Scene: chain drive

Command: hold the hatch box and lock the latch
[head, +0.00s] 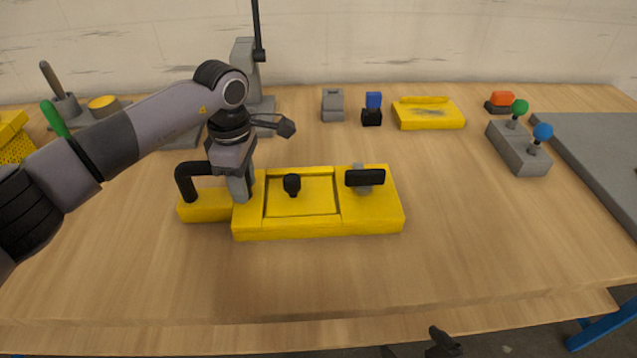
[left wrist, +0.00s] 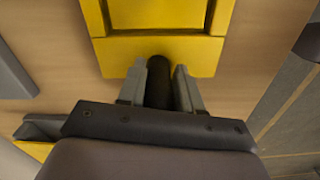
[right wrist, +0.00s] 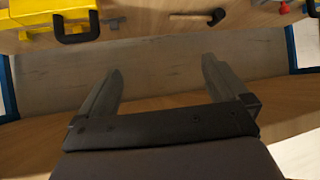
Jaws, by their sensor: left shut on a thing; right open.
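The yellow hatch box (head: 318,229) lies on the wooden table in the middle of the head view. Its recessed hatch panel (head: 318,190) carries a black knob (head: 291,184). To the right of the panel sits the latch (head: 365,178), a black bar on a grey mount, lying crosswise. My left gripper (head: 241,190) is at the box's left end, fingers pointing down. In the left wrist view its fingers are shut on a black handle (left wrist: 158,84) against the yellow box. My right gripper (right wrist: 160,85) is open and empty, low before the table's front edge.
Behind are a grey block (head: 333,106), a blue-topped piece (head: 373,103), a yellow tray (head: 430,123) and a grey lever box (head: 519,150). The table right of the box is clear.

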